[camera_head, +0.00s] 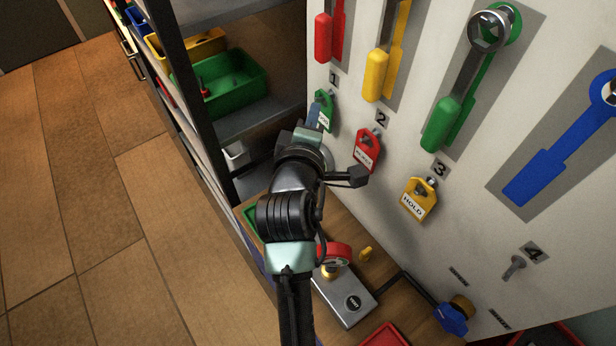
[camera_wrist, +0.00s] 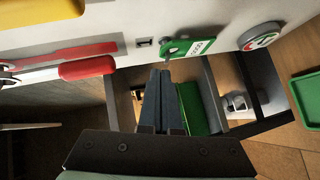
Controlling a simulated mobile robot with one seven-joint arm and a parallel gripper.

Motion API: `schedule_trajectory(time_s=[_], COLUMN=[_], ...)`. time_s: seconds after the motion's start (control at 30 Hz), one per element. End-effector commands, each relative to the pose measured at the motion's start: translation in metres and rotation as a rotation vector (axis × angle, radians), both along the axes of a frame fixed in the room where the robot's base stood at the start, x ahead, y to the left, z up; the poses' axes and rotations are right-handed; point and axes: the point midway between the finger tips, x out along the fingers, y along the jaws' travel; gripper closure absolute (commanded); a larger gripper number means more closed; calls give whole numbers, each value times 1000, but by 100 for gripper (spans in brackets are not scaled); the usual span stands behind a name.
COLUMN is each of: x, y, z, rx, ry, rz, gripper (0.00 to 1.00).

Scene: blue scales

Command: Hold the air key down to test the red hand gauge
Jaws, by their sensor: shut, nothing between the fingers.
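A small gauge with a red rim (camera_head: 333,253) stands on the bench, partly hidden by my arm, with a brass fitting (camera_head: 330,272) below it. My gripper (camera_head: 314,116) is up at the white board by a green tag, well away from the gauge and box. In the wrist view my fingers (camera_wrist: 161,76) are together and empty, just below the green tag (camera_wrist: 190,48); I cannot tell if they touch it.
The board (camera_head: 465,170) carries hanging wrenches, a red tag (camera_head: 367,150) and a yellow HOLD tag (camera_head: 420,198). A blue valve (camera_head: 453,318) and a red tray (camera_head: 383,337) are at lower right. A shelf with a green bin (camera_head: 235,85) stands left. A round dial (camera_wrist: 262,37) is on the board.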

Motion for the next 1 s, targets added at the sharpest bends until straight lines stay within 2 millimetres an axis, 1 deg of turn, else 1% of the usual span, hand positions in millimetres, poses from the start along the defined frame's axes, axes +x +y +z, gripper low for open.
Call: schedule_trajectory(time_s=[0.03, 0.07, 0.1, 0.17, 0.2, 0.3, 0.4, 0.5, 0.57, 0.87, 1.0], x=[-10, -17, -27, -45, -56, -83, -102, -111, -113, -113, -113], y=[0, 0, 2, 4, 6, 10, 14, 15, 15, 15, 15], z=[-25, -44, -67, -100, -118, -153, -175, -186, -189, -190, -194], rx=[-109, -177, -262, -375, -440, -569, -649, -689, -699, -699, -698], ry=[119, 182, 261, 368, 431, 553, 625, 659, 666, 665, 665], rz=[17, 33, 61, 107, 139, 216, 275, 303, 311, 310, 310], gripper=[100, 100, 100, 100, 100, 100, 100, 100, 100, 100, 100])
